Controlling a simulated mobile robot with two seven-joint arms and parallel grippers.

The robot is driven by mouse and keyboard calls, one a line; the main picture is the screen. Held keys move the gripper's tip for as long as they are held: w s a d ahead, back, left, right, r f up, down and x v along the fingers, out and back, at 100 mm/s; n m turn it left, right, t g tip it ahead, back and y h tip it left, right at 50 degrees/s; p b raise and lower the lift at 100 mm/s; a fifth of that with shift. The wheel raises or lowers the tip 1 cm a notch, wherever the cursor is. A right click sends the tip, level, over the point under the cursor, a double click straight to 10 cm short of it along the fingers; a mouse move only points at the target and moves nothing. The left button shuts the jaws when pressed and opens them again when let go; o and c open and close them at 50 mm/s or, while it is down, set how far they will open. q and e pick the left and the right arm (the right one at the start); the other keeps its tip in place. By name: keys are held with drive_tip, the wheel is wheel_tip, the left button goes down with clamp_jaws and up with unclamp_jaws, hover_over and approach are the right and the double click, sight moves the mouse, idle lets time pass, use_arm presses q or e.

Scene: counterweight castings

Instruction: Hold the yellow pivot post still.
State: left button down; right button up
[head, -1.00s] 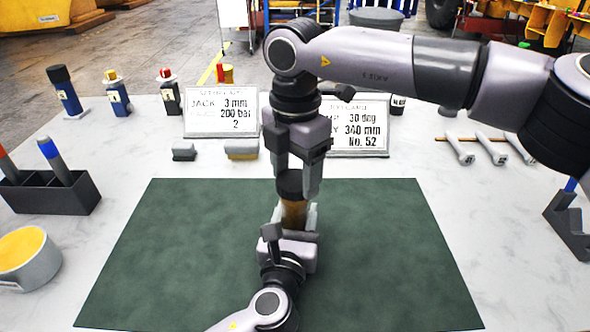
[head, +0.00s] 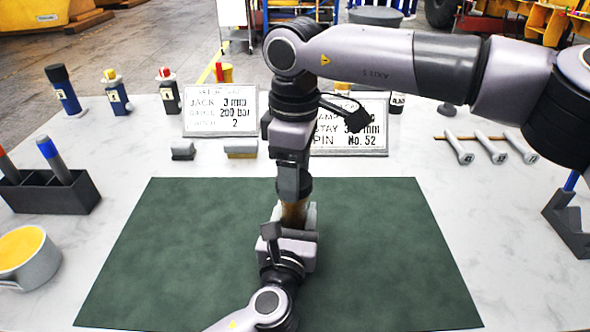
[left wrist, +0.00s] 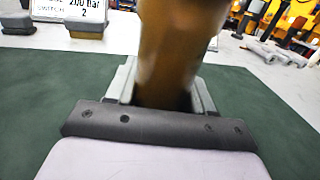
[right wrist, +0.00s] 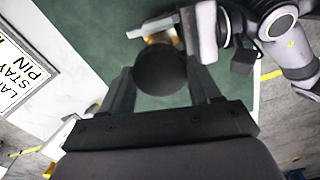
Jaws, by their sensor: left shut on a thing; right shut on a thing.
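The yellow pivot post (head: 294,214) looks brownish-yellow and stands upright over the green mat (head: 380,250). My left gripper (head: 297,222) is shut on it low down, with a finger on either side. In the left wrist view the post (left wrist: 178,50) rises between the grey fingers. A dark round cap (head: 294,190) sits on top of the post. My right gripper (head: 293,180) comes down from above and is shut on this cap. In the right wrist view the cap (right wrist: 160,70) lies between its fingers, with a bit of the yellow post showing behind.
Two sign boards (head: 221,110) stand behind the mat, the right one partly hidden by my right arm. Bottles (head: 117,92) stand back left, a dark holder (head: 48,192) and a cup (head: 24,258) at left. Pale pins (head: 490,148) lie at right. The mat's sides are clear.

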drive_tip(key=o, duration=1)
drive_tip(key=shift+r, duration=0.15)
drive_tip(key=shift+r, duration=2.15)
drive_tip(key=shift+c, duration=0.3)
